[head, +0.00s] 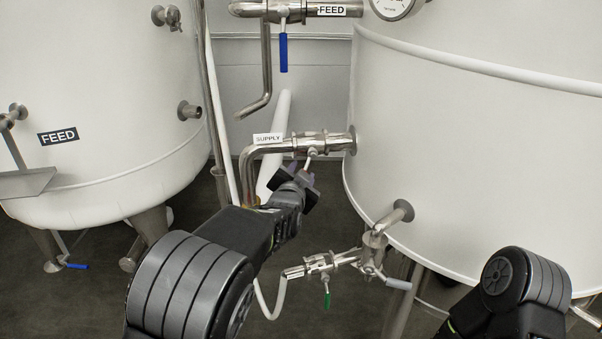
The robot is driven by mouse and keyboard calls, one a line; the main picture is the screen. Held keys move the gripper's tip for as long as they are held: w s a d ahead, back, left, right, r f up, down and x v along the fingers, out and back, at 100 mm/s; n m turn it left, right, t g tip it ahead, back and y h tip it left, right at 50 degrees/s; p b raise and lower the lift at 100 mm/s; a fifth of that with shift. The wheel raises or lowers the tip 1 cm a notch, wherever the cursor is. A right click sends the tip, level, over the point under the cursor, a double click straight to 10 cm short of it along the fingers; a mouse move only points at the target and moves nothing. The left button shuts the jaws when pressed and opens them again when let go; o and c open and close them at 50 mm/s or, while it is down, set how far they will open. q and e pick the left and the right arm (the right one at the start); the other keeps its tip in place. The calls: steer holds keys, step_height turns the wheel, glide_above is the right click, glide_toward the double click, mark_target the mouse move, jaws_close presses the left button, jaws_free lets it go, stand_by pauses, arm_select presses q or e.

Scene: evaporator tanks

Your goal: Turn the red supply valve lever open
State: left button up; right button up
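The supply valve (308,144) sits on a horizontal steel pipe marked by a SUPPLY label (268,138), joined to the right tank. A short metal stem hangs below the valve. No red lever surface shows; my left gripper covers the place under the stem. My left gripper (304,178) is right below the valve, its fingers pointing up at the stem. I cannot tell whether it touches or grips the lever. My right gripper is not in view; only part of my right arm shows at lower right.
The blue FEED lever (283,53) hangs down above the supply pipe. A lower valve with a green lever (327,299) is below my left gripper. The left tank (90,90) and right tank (470,140) flank the pipes. A white hose (272,310) runs low.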

arm_select(q)
steer(key=p+v, duration=0.1)
steer(key=v, duration=0.6)
steer(key=shift+s, duration=0.15)
steer(key=shift+c, duration=0.3)
